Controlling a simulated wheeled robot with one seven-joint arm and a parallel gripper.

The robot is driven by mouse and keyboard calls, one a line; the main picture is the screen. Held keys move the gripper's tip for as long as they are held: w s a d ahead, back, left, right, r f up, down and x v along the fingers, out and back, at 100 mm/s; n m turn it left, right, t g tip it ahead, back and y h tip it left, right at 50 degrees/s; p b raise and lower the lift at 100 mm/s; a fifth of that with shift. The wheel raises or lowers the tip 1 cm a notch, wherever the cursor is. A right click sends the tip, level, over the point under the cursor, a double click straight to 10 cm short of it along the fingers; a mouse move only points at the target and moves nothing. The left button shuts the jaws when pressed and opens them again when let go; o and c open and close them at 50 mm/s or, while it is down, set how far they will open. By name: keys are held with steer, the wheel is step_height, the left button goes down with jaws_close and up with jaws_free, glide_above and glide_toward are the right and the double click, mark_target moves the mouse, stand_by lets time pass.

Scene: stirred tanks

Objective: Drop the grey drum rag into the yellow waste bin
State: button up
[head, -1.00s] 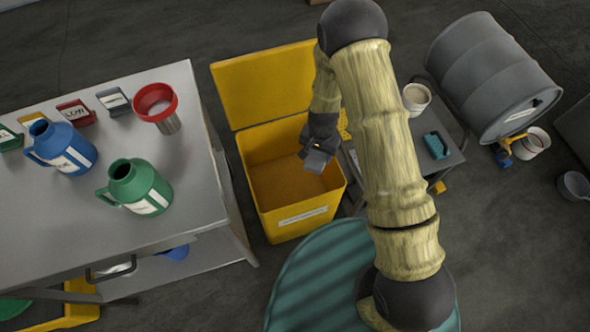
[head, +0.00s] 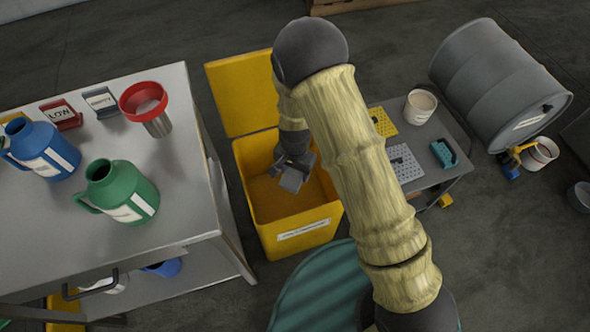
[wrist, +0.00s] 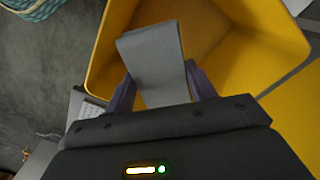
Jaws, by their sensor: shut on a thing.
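The yellow waste bin (head: 265,236) stands on the floor between the two tables, with its lid swung up at the back. My gripper (head: 294,170) is over the bin's open mouth, pointing down. It is shut on the grey drum rag (head: 291,181), which hangs from the fingers as a flat grey strip. In the wrist view the rag (wrist: 152,52) shows between the fingertips (wrist: 160,95), with the bin's yellow walls (wrist: 272,40) around and below it. I cannot tell whether the rag's lower end is below the rim. The visible part of the bin floor looks empty.
A metal bench (head: 190,205) at left holds a green jug (head: 120,191), a blue jug (head: 42,148) and a red funnel (head: 144,102). A low grey table (head: 432,130) at right holds a white tub (head: 419,106) and a teal tool (head: 443,153). A grey drum (head: 497,85) lies behind it.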

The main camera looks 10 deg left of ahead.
step_height(320, 180, down, 4)
steer(key=b, duration=0.3)
steer(key=shift+f+b, duration=0.25)
steer(key=shift+b, duration=0.15)
steer(key=shift+f+b, duration=1.25)
steer(key=shift+f, duration=1.6)
steer(key=o, duration=1.1)
steer(key=shift+r, duration=0.1)
step_height(320, 180, up, 17)
steer(key=p, duration=0.4)
steer(key=shift+r+p, duration=0.15)
steer(key=shift+p, duration=0.15)
steer(key=shift+d, duration=0.1)
